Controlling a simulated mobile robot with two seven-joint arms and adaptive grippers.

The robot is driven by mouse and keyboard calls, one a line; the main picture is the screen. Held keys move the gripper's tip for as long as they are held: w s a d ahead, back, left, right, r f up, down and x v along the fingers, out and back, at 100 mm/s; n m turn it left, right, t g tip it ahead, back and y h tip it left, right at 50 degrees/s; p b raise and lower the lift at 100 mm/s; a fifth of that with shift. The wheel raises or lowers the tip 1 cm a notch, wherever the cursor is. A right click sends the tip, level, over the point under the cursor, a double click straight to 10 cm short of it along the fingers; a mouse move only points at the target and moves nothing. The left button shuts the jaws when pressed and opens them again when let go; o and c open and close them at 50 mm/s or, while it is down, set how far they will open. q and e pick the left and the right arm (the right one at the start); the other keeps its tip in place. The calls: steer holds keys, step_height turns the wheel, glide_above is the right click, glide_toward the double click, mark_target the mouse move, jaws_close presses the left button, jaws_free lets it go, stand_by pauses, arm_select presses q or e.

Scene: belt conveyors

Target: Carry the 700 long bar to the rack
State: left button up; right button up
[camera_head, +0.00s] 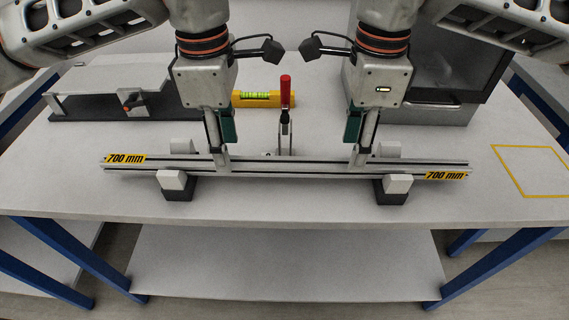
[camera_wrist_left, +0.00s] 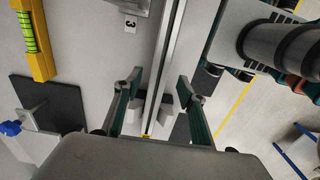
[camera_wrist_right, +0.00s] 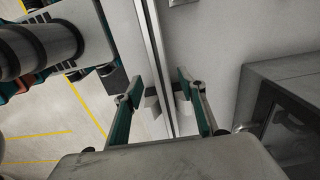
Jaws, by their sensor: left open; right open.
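The long bar (camera_head: 290,168), a grey aluminium profile with yellow "700 mm" labels at both ends, lies level across two dark-based white support blocks on the table. My left gripper (camera_head: 220,155) is open at the bar's left part. In the left wrist view the bar (camera_wrist_left: 172,50) runs between its spread fingers (camera_wrist_left: 160,92). My right gripper (camera_head: 362,152) is open at the bar's right part. In the right wrist view the bar (camera_wrist_right: 152,50) passes between its spread fingers (camera_wrist_right: 160,95). I cannot pick out the rack.
A red-handled clamp (camera_head: 285,95) stands just behind the bar's middle. A yellow spirit level (camera_head: 256,99) lies behind it. A grey fixture (camera_head: 110,75) is at back left, and a dark-windowed grey machine (camera_head: 440,110) at back right. A yellow outline (camera_head: 500,162) marks bare table at right.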

arm_select(q)
steer(key=shift+f, duration=2)
arm_select(e)
steer(key=shift+f, duration=2)
arm_select(q)
jaws_close()
arm_select(e)
jaws_close()
